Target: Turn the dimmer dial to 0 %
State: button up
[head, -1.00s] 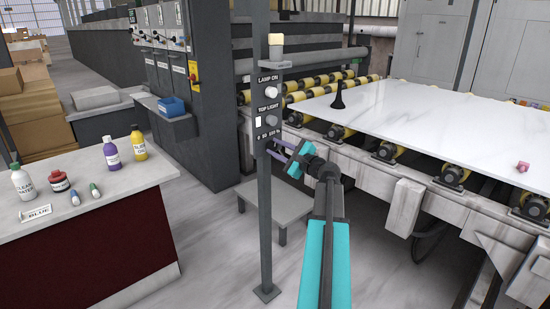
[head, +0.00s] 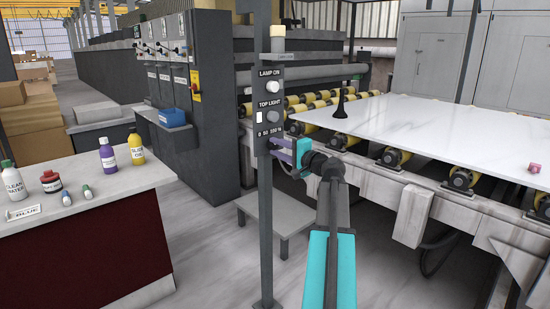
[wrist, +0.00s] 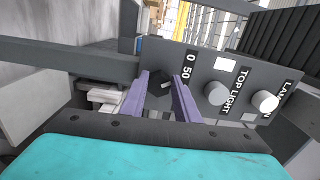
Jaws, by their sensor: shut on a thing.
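The grey control panel (head: 269,105) is fixed to a post, with a "0 50 100 %" scale (head: 270,132) near its bottom. In the wrist view, the dark dimmer dial (wrist: 158,86) lies between the two purple fingers of my gripper (wrist: 161,80), beside the scale (wrist: 188,66). My gripper (head: 278,148) is shut on the dial. A light mark shows on the dial, but I cannot read its setting. In the head view the dial cannot be made out.
A TOP LIGHT knob (wrist: 217,92) and a LAMP ON knob (wrist: 265,101) sit on the same panel. A white slab (head: 430,130) on rollers is at the right. A counter with bottles (head: 95,205) is at the left. A low grey step (head: 278,215) stands behind the post.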

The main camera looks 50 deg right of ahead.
jog(key=n+b, duration=0.3)
jog(key=shift+w+f, duration=0.15)
jog(key=shift+f, duration=0.1)
jog(key=shift+r+n+b, duration=0.1)
jog(key=shift+n+b, duration=1.2)
jog(key=shift+b, duration=0.05)
jog(key=o, duration=1)
jog(key=shift+o, duration=0.2)
jog(key=s+a+p, duration=0.1)
jog(key=s+p, duration=0.1)
jog(key=s, duration=1.2)
jog(key=shift+w, duration=0.1)
